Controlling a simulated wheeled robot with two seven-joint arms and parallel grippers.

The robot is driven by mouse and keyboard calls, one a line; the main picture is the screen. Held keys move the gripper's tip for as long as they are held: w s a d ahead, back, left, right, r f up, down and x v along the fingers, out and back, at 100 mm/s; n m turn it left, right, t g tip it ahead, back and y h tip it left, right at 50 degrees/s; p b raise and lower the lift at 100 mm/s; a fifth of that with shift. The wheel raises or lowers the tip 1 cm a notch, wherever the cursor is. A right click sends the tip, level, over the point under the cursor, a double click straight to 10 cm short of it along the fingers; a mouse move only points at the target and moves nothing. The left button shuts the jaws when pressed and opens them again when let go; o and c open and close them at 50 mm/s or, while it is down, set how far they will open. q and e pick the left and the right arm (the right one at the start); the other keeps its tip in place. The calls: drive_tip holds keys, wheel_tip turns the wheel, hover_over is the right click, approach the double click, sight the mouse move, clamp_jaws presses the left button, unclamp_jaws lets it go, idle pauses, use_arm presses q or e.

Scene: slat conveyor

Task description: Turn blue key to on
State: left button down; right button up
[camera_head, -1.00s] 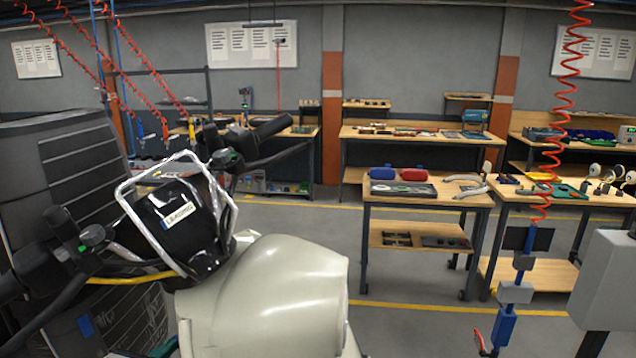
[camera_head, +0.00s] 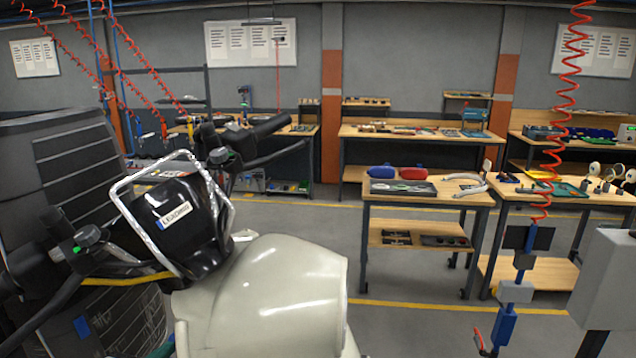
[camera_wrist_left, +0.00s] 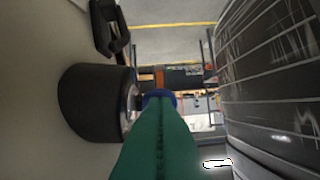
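A grey-beige motorcycle with a black front fairing (camera_head: 172,230) fills the lower left of the head view. A blue piece (camera_wrist_left: 173,98), possibly the blue key, shows in the left wrist view at the far end of a green tapering form. This green form looks like my left gripper (camera_wrist_left: 160,98), with a dark seam down its middle. Whether it holds the blue piece or only sits in front of it cannot be told. Only a green sliver of it (camera_head: 162,348) shows at the bottom of the head view. My right gripper is not in view.
A black cylindrical part (camera_wrist_left: 85,105) stands close left of the green form. Dark slatted panels (camera_wrist_left: 275,70) are close on its right. The handlebar (camera_head: 265,130) reaches up and right. Workbenches (camera_head: 425,197) stand beyond open floor; a grey box (camera_head: 605,280) is at right.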

use_arm(q)
drive_tip(key=r+v, duration=0.1)
drive_tip(key=v, duration=0.7)
drive_tip(key=shift+w, duration=0.15)
idle(0.5)
drive_tip(key=shift+d, duration=0.1)
drive_tip(key=shift+f, duration=0.1)
